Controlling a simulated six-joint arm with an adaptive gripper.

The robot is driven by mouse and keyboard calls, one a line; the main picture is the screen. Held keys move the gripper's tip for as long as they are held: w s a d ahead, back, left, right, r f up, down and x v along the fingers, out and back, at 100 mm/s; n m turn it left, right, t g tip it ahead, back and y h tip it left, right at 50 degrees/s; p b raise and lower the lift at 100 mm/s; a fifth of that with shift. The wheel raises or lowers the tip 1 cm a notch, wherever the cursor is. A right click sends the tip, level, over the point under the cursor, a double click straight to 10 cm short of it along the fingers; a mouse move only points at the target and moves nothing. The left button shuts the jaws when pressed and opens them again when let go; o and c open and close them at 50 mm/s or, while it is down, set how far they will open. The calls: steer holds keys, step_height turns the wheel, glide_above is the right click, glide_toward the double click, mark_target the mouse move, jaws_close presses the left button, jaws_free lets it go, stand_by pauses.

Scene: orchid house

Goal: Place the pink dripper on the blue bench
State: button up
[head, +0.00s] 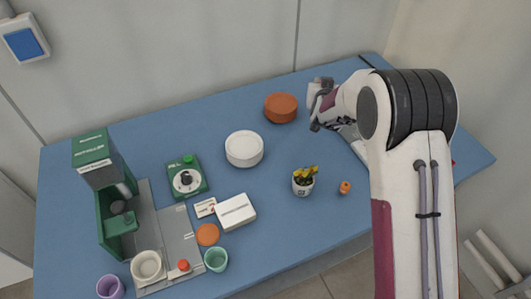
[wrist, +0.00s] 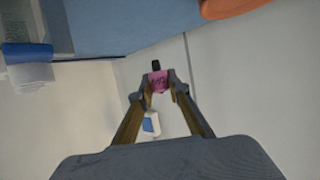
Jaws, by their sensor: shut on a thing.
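The pink dripper (wrist: 158,82) shows in the wrist view between my fingertips, with a small black part at its end. My gripper (wrist: 159,85) is shut on it. In the head view, my gripper (head: 319,104) is at the far side of the blue bench (head: 300,145), just right of a terracotta saucer. I cannot make out the dripper there. The bench also shows at the top of the wrist view (wrist: 130,25). I cannot tell the dripper's exact height above it.
The terracotta saucer (head: 281,107), white bowl (head: 244,148) and potted yellow plant (head: 304,180) stand nearby. A small orange item (head: 345,187) is near the front edge. Boxes, pots and a grey tray (head: 182,247) crowd the left. The middle-back has clear room. My arm hides the right part.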

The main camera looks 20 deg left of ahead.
steer(key=shift+f, duration=3.15)
steer(key=shift+f, duration=1.85)
steer(key=shift+f, duration=0.15)
steer(key=o, duration=0.8)
steer(key=shift+s+r, duration=0.1)
steer(key=shift+r, duration=0.1)
steer(key=shift+v, duration=3.65)
